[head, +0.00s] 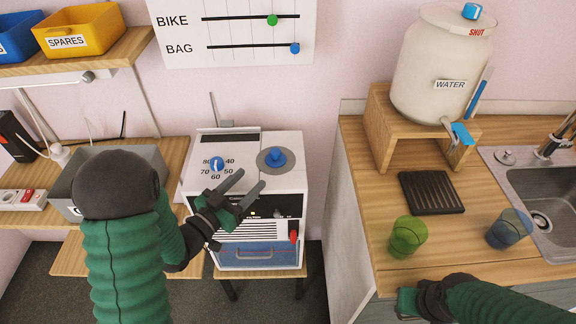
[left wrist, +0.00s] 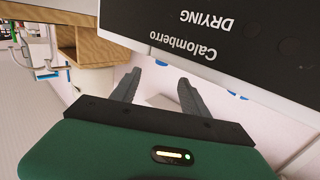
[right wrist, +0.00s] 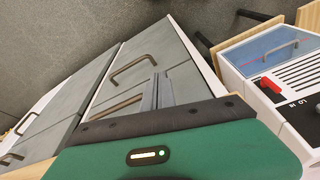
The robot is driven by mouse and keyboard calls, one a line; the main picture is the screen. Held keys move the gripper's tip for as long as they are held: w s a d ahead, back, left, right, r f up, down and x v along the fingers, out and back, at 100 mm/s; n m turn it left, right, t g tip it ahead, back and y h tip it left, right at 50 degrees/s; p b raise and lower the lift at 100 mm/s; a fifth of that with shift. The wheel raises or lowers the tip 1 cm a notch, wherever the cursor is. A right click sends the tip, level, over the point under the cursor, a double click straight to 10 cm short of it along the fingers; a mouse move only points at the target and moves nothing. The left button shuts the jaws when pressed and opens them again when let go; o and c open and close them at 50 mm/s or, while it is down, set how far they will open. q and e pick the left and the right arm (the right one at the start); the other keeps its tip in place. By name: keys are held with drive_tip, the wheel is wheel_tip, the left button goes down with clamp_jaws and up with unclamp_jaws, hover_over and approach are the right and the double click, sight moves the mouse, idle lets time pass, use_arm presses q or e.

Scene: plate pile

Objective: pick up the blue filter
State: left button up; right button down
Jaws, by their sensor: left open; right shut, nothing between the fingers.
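My left gripper (head: 252,177) is open and empty, in front of and below that piece as seen in the head view. Its spread fingers also show in the left wrist view (left wrist: 160,80). My right gripper (right wrist: 157,92) is shut and empty. In the head view its green body (head: 406,302) is at the counter's front edge, with the fingers hidden.
A clear blue cup (head: 509,229) and a green cup (head: 408,237) stand on the right counter (head: 385,265). A water container (head: 440,60) sits on a wooden stand, with a sink (head: 545,195) at right. A grey bin (head: 88,175) is left of the machine.

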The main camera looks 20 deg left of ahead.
sight(272, 155)
use_arm(q)
drive_tip(key=w+d, duration=0.1)
drive_tip(key=w+d+r, duration=0.1)
drive_tip(key=w, duration=0.1)
drive_tip(key=shift+r, duration=0.1)
drive_tip(key=w, duration=0.2)
drive_tip(key=w+f, duration=0.1)
drive_tip(key=w, duration=0.2)
drive_tip(key=shift+w, duration=0.3)
drive_tip(key=x, duration=0.4)
drive_tip(key=shift+s+d+r, duration=0.15)
drive_tip(key=shift+d+r, duration=0.05)
drive_tip(key=shift+d, duration=0.25)
drive_tip(key=shift+w+d+f, duration=0.15)
drive_tip(key=shift+w, duration=0.15)
drive_tip(key=shift+s+a, duration=0.1)
drive_tip(key=shift+a, duration=0.2)
drive_tip(key=c, duration=0.5)
drive_tip(key=shift+c, duration=1.1)
drive_tip(key=shift+d, duration=0.15)
clamp_jaws()
use_arm(e)
drive_tip(key=shift+s+a+r, duration=0.1)
drive_tip(key=shift+s+r, duration=0.25)
drive_tip(key=shift+s, duration=0.2)
